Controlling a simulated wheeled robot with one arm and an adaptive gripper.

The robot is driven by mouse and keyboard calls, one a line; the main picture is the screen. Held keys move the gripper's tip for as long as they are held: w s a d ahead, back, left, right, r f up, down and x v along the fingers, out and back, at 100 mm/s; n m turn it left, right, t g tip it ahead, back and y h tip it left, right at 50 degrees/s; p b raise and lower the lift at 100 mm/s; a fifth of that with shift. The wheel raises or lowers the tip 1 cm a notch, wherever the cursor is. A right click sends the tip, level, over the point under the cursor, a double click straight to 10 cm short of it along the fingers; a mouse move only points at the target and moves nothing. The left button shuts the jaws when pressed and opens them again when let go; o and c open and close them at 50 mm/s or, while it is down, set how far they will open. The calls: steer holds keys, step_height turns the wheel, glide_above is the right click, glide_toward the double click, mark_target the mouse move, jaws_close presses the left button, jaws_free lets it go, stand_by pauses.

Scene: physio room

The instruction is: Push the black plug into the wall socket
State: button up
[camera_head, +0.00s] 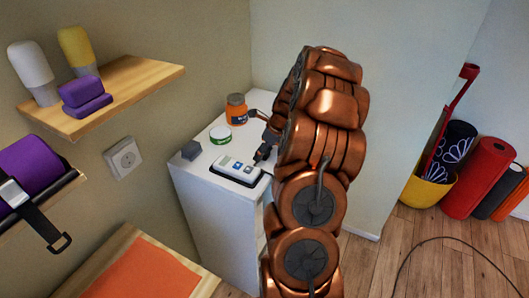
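No other plug shows clearly. My gripper (259,134) is over the right part of the cabinet top, right of the socket and the block. Its two dark fingers look spread apart, with nothing visible between them. My copper-coloured arm hides part of the gripper and the cabinet's right side.
The white cabinet (215,225) also bears a white device (237,170), a green-and-white tin (220,135) and an orange jar (236,109). Wooden shelves (130,85) with bottles and purple blocks jut from the left wall. A dark cable (440,238) curves across the floor at right.

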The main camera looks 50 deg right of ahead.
steer(key=c, duration=1.2)
steer(key=shift+r+b, duration=0.75)
steer(key=shift+r, duration=0.9)
steer(key=shift+s+a+r, duration=0.1)
steer(key=shift+s+r, duration=0.05)
steer(key=shift+s, duration=0.05)
steer(key=s+a+b, duration=0.1)
steer(key=s+a, duration=0.1)
steer(key=s, duration=0.2)
steer(key=s+a+r+b, duration=0.1)
steer(key=s+a, duration=0.2)
steer(key=s, duration=0.2)
steer(key=s+a+b, duration=0.1)
steer(key=s+a, duration=0.1)
steer(key=s, duration=0.2)
steer(key=shift+s+a+r+b, duration=0.15)
steer(key=shift+s+r+b, duration=0.05)
steer(key=shift+s+b, duration=0.15)
steer(key=shift+a, duration=0.1)
